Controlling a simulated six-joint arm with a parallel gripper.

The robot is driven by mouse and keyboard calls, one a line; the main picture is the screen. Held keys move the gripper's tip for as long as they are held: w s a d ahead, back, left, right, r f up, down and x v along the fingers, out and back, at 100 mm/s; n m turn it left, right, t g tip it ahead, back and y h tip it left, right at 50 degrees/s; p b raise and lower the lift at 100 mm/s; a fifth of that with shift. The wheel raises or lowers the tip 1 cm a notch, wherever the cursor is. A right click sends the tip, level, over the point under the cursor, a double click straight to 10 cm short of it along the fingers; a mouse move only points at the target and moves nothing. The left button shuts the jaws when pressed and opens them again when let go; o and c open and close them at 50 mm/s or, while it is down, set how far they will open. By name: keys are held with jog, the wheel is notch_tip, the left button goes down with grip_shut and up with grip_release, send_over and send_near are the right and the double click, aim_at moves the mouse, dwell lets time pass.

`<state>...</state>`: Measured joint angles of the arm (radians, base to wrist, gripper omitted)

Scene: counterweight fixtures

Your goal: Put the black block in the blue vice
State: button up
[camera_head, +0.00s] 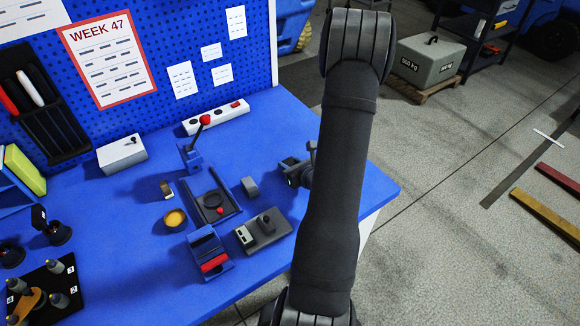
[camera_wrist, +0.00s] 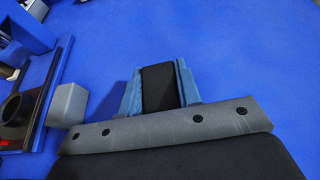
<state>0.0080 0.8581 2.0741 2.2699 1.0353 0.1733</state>
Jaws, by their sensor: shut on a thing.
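My gripper (camera_head: 292,170) is low over the blue bench, right of the grey block. In the wrist view its two bluish fingers (camera_wrist: 160,74) are shut on the black block (camera_wrist: 158,92), one on each side. I cannot tell whether the block touches the bench. In the head view the block is not clearly distinguishable from the gripper. A blue fixture with a red part (camera_head: 205,240), which looks like the blue vice, stands near the bench's front edge, left of and nearer than my gripper; it is not seen in the wrist view.
A grey block (camera_head: 250,187), also in the wrist view (camera_wrist: 68,102), sits beside a black-ringed plate (camera_head: 210,200). Behind is a red-knobbed lever (camera_head: 203,124). A grey control box (camera_head: 264,230) stands right of the vice. Bench right of my gripper looks clear.

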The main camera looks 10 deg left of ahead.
jog(key=shift+f, duration=0.6)
jog(key=shift+f, duration=0.1)
jog(key=o, duration=1)
jog(key=shift+f, duration=0.1)
jog(key=shift+d+r, duration=0.1)
jog(key=shift+r, duration=0.15)
jog(key=v, duration=1)
jog(key=shift+s+d, duration=0.1)
jog(key=shift+s, duration=0.05)
jog(key=shift+o, duration=0.5)
jog(key=shift+v, duration=0.8)
